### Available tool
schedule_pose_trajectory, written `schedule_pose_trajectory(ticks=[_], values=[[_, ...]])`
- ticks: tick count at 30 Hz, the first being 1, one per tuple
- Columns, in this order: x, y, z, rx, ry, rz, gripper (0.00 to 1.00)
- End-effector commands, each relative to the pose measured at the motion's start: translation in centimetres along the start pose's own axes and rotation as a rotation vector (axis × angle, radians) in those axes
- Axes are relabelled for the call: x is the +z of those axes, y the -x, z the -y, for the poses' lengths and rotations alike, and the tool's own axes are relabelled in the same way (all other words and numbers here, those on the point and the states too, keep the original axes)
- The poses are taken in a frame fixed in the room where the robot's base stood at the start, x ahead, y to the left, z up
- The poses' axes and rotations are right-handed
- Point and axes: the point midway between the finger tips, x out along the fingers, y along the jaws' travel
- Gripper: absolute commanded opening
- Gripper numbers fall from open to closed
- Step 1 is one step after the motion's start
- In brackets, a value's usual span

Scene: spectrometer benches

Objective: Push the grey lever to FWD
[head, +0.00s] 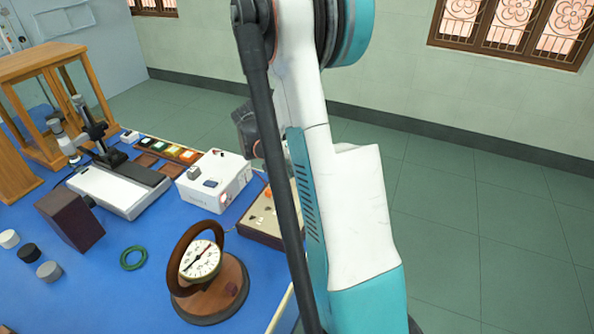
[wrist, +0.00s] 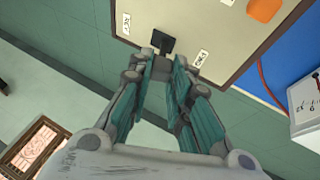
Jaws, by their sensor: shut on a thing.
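The grey lever (wrist: 163,42) shows dark on the cream panel (wrist: 190,22) of a brown-edged box in the wrist view. My gripper (wrist: 162,58) has its fingers close together at the lever and is shut on it. A small white label (wrist: 122,24) lies to the left of the lever and another label (wrist: 201,58) to its right; the lettering is too small to read surely. The lever stands between the two labels. In the head view the box (head: 255,225) is partly behind my arm, which hides the lever and my gripper.
An orange knob (wrist: 264,9) is on the same panel. A white instrument (head: 214,182) stands close to the box on the blue bench (head: 150,290). A round dial meter (head: 203,260) on a wooden base stands in front. Open floor lies to the right.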

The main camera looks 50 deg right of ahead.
Motion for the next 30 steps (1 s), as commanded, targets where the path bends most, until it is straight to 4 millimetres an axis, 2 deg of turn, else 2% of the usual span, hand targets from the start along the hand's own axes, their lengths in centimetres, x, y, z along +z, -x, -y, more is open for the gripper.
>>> schedule_pose_trajectory(ticks=[10,25,26,27,28,30], values=[[0.06,-0.14,1.21,0.129,0.054,0.000,0.00],[0.03,-0.11,1.34,0.147,0.063,0.000,0.00],[0.04,-0.11,1.34,0.147,0.063,0.000,0.25],[0.04,-0.11,1.34,0.147,0.063,0.000,0.34],[0.04,-0.11,1.33,0.147,0.063,0.000,0.38],[0.04,-0.11,1.32,0.147,0.063,0.000,0.38]])
